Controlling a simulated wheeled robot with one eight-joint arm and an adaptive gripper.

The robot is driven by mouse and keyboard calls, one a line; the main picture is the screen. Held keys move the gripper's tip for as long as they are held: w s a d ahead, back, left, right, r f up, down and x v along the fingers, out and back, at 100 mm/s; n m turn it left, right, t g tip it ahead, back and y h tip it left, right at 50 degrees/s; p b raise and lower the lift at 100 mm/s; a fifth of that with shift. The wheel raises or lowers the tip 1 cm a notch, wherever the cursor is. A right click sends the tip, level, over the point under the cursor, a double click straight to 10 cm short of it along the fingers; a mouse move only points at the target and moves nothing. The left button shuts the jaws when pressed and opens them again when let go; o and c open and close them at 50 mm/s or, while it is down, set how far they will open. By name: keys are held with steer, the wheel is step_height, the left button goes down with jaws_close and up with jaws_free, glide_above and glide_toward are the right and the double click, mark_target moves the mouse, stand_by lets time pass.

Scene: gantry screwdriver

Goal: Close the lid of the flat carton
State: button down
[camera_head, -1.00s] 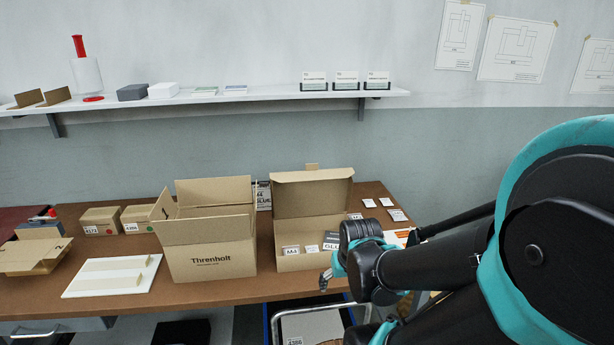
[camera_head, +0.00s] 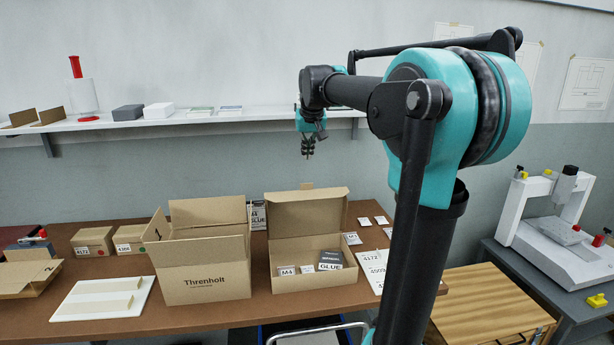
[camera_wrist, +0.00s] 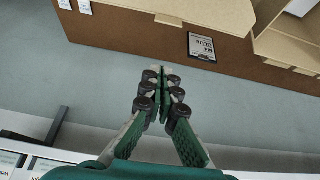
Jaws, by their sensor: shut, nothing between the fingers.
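The flat carton (camera_head: 312,291) is a brown cardboard box on the table, with its lid (camera_head: 306,220) standing open and upright at the back edge. Small items labelled M4 (camera_head: 287,271) and GLUE (camera_head: 331,260) sit inside. In the wrist view, the lid (camera_wrist: 215,12) appears at the top edge, with a small tab (camera_wrist: 168,20). My gripper (camera_head: 308,152) hangs pointing down, above and behind the lid in the picture, clear of it. Its fingers (camera_wrist: 157,88) are together and empty in the wrist view.
The open tall Threnholt carton (camera_head: 204,283) stands just left of the flat carton. A wall shelf (camera_head: 200,117) runs behind my gripper. White cards (camera_head: 371,221) lie at the table's right.

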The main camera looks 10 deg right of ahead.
mark_target(307, 187)
steer(key=x, duration=1)
steer(key=shift+s+f, duration=0.2)
steer(key=shift+s, duration=1.75)
steer(key=shift+s, duration=0.15)
